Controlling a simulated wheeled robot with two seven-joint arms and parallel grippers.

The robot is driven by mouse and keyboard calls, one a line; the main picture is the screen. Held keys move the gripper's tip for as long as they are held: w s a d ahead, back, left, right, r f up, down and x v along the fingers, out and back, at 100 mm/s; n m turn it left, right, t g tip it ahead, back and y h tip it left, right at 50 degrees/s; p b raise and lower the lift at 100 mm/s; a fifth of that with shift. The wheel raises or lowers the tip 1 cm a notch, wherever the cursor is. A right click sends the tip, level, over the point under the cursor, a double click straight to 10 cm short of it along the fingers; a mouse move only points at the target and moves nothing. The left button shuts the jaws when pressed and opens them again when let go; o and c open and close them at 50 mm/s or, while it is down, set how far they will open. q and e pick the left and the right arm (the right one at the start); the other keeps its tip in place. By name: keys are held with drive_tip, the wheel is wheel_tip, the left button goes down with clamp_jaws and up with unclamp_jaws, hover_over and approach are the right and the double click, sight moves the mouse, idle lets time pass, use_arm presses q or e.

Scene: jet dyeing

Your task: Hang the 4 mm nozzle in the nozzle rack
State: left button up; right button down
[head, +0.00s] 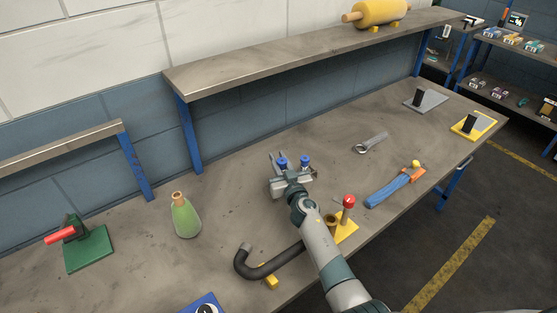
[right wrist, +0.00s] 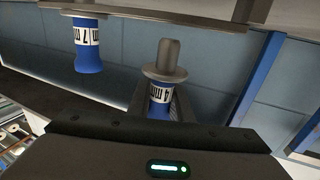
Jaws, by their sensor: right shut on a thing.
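My right gripper (head: 291,178) is over the middle of the bench and is shut on a nozzle. In the right wrist view this held nozzle (right wrist: 160,95) has a blue body, a metal flange and a metal knob on top. Its label shows "mm", but its number is hidden. Another blue nozzle (right wrist: 88,48), with a label that looks like "7 mm", hangs at upper left from the grey rack (right wrist: 150,12). The held nozzle is below the rack bar in the picture; I cannot tell whether they touch. In the head view two blue tops show at the gripper. My left gripper is out of view.
A green flask (head: 185,218) and a green stand (head: 88,248) are at left. A dark bent hose (head: 270,268) and a red-knobbed part on a yellow base (head: 347,208) lie near my arm. A wrench (head: 370,143) and a blue tool (head: 393,188) lie at right.

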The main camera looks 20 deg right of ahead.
drive_tip(key=shift+f+b, duration=0.75)
drive_tip(key=shift+f, duration=0.05)
idle(0.4)
